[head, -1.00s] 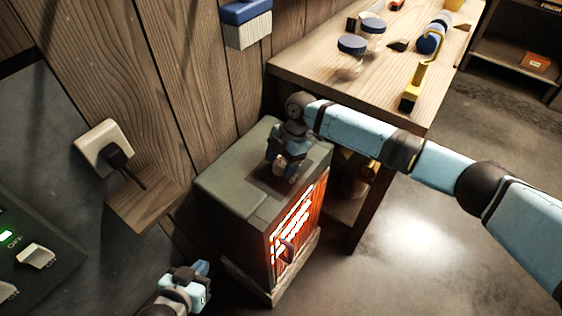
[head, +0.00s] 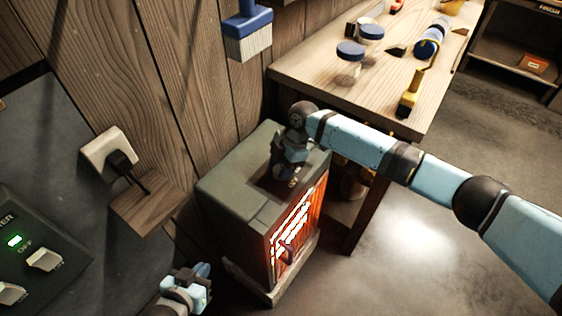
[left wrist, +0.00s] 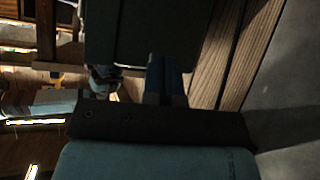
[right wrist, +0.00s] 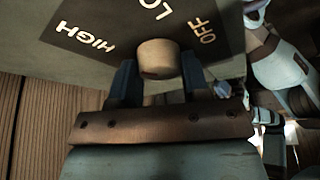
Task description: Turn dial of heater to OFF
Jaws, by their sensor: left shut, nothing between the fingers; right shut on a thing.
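The heater (head: 232,180) is a grey-green box with a glowing orange front, standing beside the workbench. Its beige round dial (right wrist: 158,58) shows in the right wrist view on a dark panel marked HIGH, LO and OFF; the last letter of the middle word is hidden. The OFF label (right wrist: 208,32) is to the right of the dial. My right gripper (right wrist: 159,76) is shut on the dial, with one finger on each side. In the head view my right gripper (head: 287,172) covers the dial. My left gripper (head: 203,272) is shut and empty, left of the heater's front.
The workbench (head: 320,80) with jars and tools stands behind the heater. A wall socket with a black plug (head: 118,160) and a small wooden ledge (head: 148,208) are to the left. A switch panel (head: 40,250) is at lower left. The floor at right is clear.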

